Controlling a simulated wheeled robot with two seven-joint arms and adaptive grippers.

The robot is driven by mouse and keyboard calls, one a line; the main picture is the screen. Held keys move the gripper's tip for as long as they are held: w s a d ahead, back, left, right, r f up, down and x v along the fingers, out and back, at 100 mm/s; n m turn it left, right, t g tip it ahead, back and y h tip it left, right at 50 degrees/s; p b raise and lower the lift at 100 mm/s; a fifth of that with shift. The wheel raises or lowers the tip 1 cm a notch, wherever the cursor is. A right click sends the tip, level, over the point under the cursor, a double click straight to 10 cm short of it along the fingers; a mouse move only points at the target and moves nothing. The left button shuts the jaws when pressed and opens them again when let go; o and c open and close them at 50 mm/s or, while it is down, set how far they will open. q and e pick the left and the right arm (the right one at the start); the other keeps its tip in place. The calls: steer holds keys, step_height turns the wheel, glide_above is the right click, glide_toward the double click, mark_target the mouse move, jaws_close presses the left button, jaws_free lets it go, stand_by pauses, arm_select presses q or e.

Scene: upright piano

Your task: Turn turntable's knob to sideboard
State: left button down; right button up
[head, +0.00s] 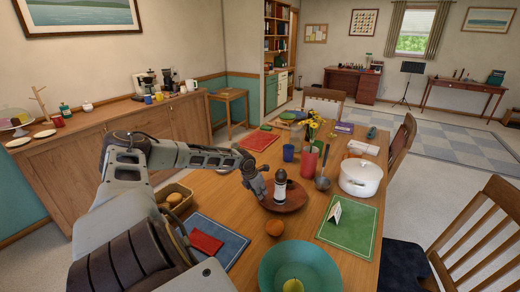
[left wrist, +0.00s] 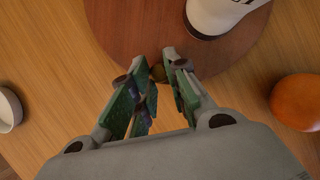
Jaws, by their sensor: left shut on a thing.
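The turntable (head: 297,197) is a round reddish-brown wooden disc on the dining table; its surface also shows in the left wrist view (left wrist: 130,30). A white and dark shaker-like object (head: 280,186) stands upright on it. The small dark knob (left wrist: 158,73) is at the turntable's near edge in the left wrist view, between my fingertips. My left gripper (head: 263,190) is shut on the knob, at the left side of the turntable in the head view, where it hides the knob. The wooden sideboard (head: 110,138) stands along the left wall. My right gripper is not in view.
An orange (head: 274,228) lies near the turntable. A teal bowl (head: 300,268), blue placemat (head: 228,235), green placemat (head: 345,232), white pot (head: 360,177), red vase (head: 309,162) and bread basket (head: 174,196) surround it on the table. Chairs stand at right.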

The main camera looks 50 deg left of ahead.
arm_select(q)
steer(key=shift+f, duration=0.1)
stand_by(0.4)
steer(key=c, duration=1.3)
jaws_free()
steer(key=shift+d, duration=0.1)
steer(key=shift+r, duration=0.2)
steer(key=shift+v, duration=3.15)
steer(key=shift+v, duration=1.95)
steer(key=shift+v, duration=0.75)
steer(key=shift+c, duration=0.4)
